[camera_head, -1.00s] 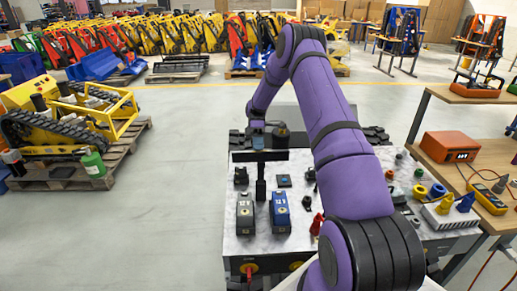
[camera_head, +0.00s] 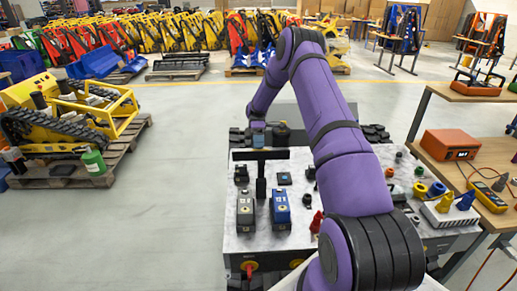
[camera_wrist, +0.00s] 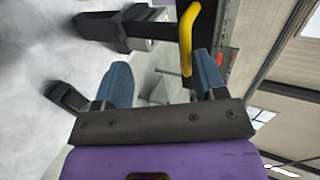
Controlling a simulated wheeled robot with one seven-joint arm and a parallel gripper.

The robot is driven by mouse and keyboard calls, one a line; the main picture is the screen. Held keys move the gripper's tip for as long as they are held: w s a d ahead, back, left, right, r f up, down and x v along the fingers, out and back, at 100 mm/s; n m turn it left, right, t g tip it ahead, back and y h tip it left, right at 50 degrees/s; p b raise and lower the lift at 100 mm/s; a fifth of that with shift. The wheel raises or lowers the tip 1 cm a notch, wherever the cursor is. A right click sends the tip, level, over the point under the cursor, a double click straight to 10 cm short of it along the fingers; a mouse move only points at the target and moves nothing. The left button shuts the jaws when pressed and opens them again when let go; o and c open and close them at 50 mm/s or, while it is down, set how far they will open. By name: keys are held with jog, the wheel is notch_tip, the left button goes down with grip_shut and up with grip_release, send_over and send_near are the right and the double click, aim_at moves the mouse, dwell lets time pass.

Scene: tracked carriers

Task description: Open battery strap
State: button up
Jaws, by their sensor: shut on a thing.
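In the wrist view, a yellow strap piece (camera_wrist: 189,40) stands beside a dark bar, between and just beyond the two blue fingers of my gripper (camera_wrist: 163,80). It lies nearer the right finger, and the contact itself is hard to see. My gripper is shut on it.
Small connectors and knobs lie on the carrier's right side. A bench at right holds an orange box (camera_head: 449,144) and a yellow meter (camera_head: 487,197). A yellow tracked machine (camera_head: 58,118) sits on a pallet at left. The floor between is clear.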

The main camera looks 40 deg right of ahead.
jog(key=shift+w+d+f, duration=0.1)
jog(key=shift+d+f, duration=0.1)
jog(key=shift+c, duration=0.5)
jog(key=v, duration=0.7)
jog(key=shift+r, duration=0.25)
jog(key=shift+c, duration=0.4)
